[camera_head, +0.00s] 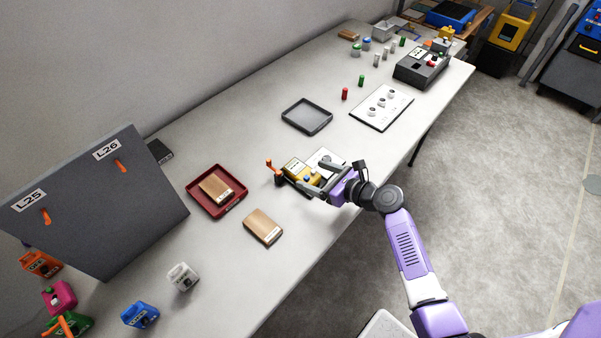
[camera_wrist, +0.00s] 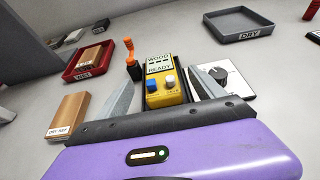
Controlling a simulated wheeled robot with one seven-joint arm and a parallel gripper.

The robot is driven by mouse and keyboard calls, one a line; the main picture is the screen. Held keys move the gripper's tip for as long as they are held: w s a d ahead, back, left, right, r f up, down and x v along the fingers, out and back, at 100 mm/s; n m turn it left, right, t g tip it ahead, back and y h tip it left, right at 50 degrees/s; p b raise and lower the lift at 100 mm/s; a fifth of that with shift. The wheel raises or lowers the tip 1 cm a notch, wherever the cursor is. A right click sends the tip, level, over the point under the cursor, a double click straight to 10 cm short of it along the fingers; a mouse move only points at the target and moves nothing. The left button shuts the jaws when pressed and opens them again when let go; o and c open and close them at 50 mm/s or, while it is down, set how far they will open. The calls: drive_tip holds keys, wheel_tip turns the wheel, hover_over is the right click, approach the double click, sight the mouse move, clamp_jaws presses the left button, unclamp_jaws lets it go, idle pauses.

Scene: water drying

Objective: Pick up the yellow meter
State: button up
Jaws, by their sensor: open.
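The yellow meter (camera_wrist: 165,86) has a display reading "WOOD READY", a blue knob and a white knob. It sits in a dark holder on the table, and in the head view the meter (camera_head: 297,169) is partly hidden by my gripper. My gripper (camera_wrist: 161,90) is open, with one finger on each side of the meter in the wrist view. The fingers look apart from the meter. In the head view my gripper (camera_head: 300,183) reaches over the table from the right. I cannot tell its exact height above the table.
An orange-handled tool (camera_wrist: 130,58) stands just left of the meter. A white panel with a dial (camera_wrist: 222,76) lies close on the right. A wood block (camera_head: 263,227), a red tray with another block (camera_head: 241,201) and an empty grey DRY tray (camera_head: 303,127) are around.

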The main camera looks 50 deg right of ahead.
sight(303, 172)
drive_tip(key=x, duration=0.4)
drive_tip(key=shift+w+f, duration=0.1)
drive_tip(key=shift+f, duration=0.2)
clamp_jaws()
